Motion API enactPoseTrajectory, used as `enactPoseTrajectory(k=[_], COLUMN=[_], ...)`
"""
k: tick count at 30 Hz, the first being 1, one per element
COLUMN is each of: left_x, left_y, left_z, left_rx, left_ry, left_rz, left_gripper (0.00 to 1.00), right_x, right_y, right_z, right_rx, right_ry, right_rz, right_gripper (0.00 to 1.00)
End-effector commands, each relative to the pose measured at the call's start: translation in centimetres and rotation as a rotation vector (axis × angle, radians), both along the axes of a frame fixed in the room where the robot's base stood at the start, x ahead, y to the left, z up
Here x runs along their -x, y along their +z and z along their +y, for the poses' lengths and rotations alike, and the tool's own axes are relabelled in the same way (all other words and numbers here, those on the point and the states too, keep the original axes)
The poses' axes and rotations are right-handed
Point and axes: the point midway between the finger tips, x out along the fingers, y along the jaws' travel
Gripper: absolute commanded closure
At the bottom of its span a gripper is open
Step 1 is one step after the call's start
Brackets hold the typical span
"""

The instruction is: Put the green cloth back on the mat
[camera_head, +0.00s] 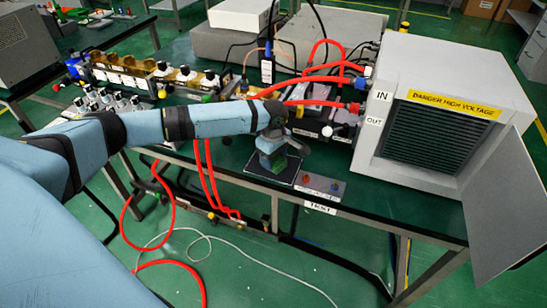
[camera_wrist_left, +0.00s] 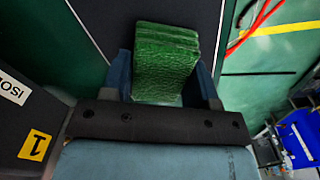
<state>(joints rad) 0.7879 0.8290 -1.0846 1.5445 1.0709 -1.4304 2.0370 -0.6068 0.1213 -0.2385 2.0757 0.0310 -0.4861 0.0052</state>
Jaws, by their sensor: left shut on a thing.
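The green cloth (camera_wrist_left: 165,62) is a folded, textured stack between the two fingers of my left gripper (camera_wrist_left: 163,88) in the left wrist view. The fingers are shut on its sides. In the head view, my left gripper (camera_head: 272,155) points down at the table's front edge, and a little of the cloth shows beneath it. The dark mat (camera_head: 292,171) with a pale edge lies directly below the gripper. The mat also shows behind the cloth in the left wrist view (camera_wrist_left: 112,22). I cannot tell whether the cloth touches the mat. My right gripper is out of view.
A small grey panel with buttons (camera_head: 320,187) sits just right of the mat. A large white high-voltage box (camera_head: 440,70) with an open door (camera_head: 503,215) stands further right. Red cables (camera_head: 320,103) run behind the gripper.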

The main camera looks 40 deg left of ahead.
Motion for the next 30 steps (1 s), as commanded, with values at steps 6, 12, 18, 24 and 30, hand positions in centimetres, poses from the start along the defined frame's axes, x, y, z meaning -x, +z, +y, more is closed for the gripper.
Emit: enactPoseTrajectory(k=[6, 12, 18, 24, 30], left_x=[0.0, 0.0, -0.1, 0.0, 0.0], left_y=[0.0, 0.1, 2.3, 6.7, 10.3], left_z=[0.0, 0.0, 0.0, 0.0, 0.0], left_rx=[0.000, 0.000, 0.001, 0.001, 0.000], left_ry=[0.000, 0.000, 0.000, 0.001, 0.000], left_rz=[0.000, 0.000, -0.003, -0.002, -0.001], left_gripper=[0.20, 0.20, 0.20, 0.20, 0.20], right_x=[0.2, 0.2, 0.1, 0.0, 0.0], right_y=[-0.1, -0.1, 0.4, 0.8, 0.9], right_z=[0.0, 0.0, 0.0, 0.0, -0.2], right_rx=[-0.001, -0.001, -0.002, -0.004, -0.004], right_ry=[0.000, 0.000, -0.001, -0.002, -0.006], right_rz=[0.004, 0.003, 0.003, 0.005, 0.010], right_gripper=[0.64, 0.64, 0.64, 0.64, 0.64])
